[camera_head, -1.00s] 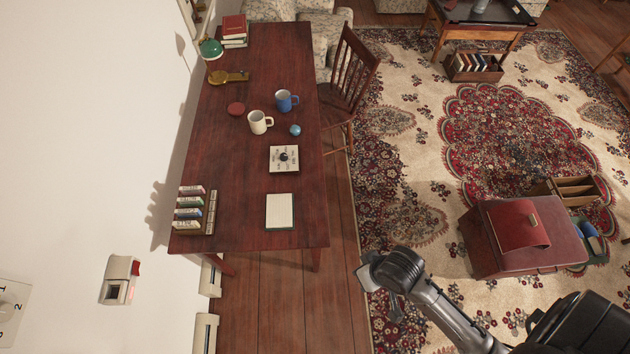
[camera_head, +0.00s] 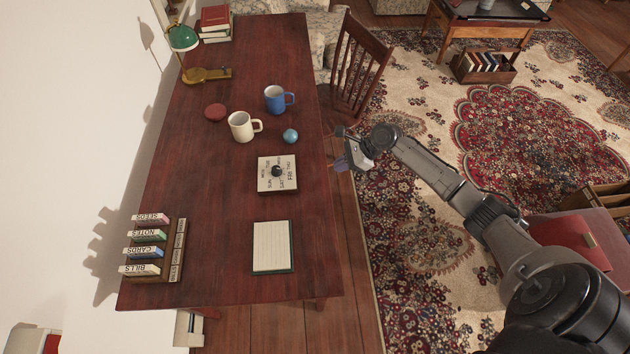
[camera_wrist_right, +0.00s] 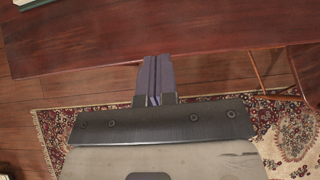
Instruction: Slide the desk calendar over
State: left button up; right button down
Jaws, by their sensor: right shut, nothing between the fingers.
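The desk calendar (camera_head: 277,174) is a square cream plate with weekday lettering and a dark knob in its middle. It lies flat on the dark red wooden desk (camera_head: 215,200), near the desk's right edge. My right gripper (camera_head: 343,163) is shut and empty, just to the right of that edge, apart from the calendar. In the right wrist view its closed fingers (camera_wrist_right: 154,62) point toward the desk (camera_wrist_right: 140,40); the calendar is not visible there. My left gripper is not in view.
A notepad (camera_head: 272,247) lies below the calendar. A blue ball (camera_head: 291,136), cream mug (camera_head: 241,127) and blue mug (camera_head: 276,100) stand above it. A labelled card rack (camera_head: 155,250) is at lower left. A wooden chair (camera_head: 357,65) stands at the desk's right side. Desk left of the calendar is clear.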

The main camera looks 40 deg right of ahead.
aim_at(305, 185)
jog(key=b+x, duration=0.2)
jog(key=x, duration=0.8)
jog(key=shift+w+d, duration=0.1)
jog(key=shift+d, duration=0.05)
jog(key=shift+w+a+r, duration=0.15)
jog(key=shift+w+a, duration=0.5)
jog(key=shift+a, duration=0.25)
jog(key=shift+w+a, duration=0.4)
jog(key=shift+a, duration=0.05)
jog(key=shift+w+a, duration=0.15)
jog(key=shift+a, duration=0.05)
